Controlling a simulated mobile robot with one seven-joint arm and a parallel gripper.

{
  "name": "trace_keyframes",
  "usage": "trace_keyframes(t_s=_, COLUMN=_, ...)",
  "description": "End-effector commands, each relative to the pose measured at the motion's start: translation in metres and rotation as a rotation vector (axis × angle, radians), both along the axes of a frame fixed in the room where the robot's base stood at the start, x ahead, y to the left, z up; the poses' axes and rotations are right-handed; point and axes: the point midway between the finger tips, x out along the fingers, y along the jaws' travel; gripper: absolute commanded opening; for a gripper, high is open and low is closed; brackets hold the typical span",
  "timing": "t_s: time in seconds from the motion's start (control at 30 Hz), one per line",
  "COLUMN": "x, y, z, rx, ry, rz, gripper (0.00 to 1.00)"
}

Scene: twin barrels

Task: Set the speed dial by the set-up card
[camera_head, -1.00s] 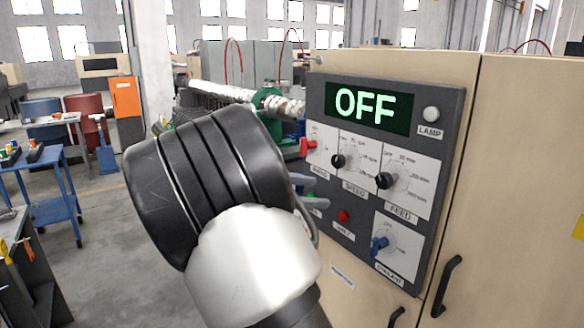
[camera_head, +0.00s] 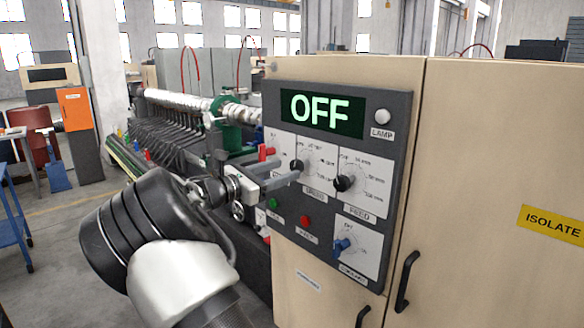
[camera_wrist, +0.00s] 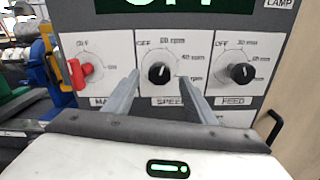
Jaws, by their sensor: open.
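The speed dial, a black knob (camera_wrist: 159,73) with a white mark, sits on a white plate between the red main switch and the feed dial. It also shows in the head view (camera_head: 297,165). In the wrist view its mark points roughly upward, right of the OFF label. My gripper (camera_wrist: 159,77) is open, with one finger on each side of the knob; I cannot tell whether they touch it. In the head view my gripper (camera_head: 290,170) reaches the panel from the left. The display (camera_head: 323,111) reads OFF. I cannot make out a set-up card.
The main switch (camera_wrist: 81,74) is close left of my fingers, and the black feed knob (camera_wrist: 241,73) is close right. Below are a green button (camera_head: 273,203), a red button (camera_head: 305,221) and a blue knob (camera_head: 342,245). A yellow ISOLATE sign (camera_head: 552,225) is on the cabinet.

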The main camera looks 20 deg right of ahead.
Motion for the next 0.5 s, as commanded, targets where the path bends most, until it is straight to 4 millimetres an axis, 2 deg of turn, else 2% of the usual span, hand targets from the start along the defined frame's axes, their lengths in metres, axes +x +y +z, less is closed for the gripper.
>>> trace_keyframes(t_s=0.03, x=0.003, y=-0.010, z=0.000, rx=-0.001, ry=0.001, rz=-0.002, gripper=0.51)
trace_keyframes(t_s=0.2, x=0.011, y=-0.031, z=0.000, rx=0.000, ry=0.000, rz=-0.001, gripper=0.51)
trace_keyframes(t_s=0.5, x=0.015, y=-0.041, z=0.000, rx=0.000, ry=0.000, rz=0.001, gripper=0.51)
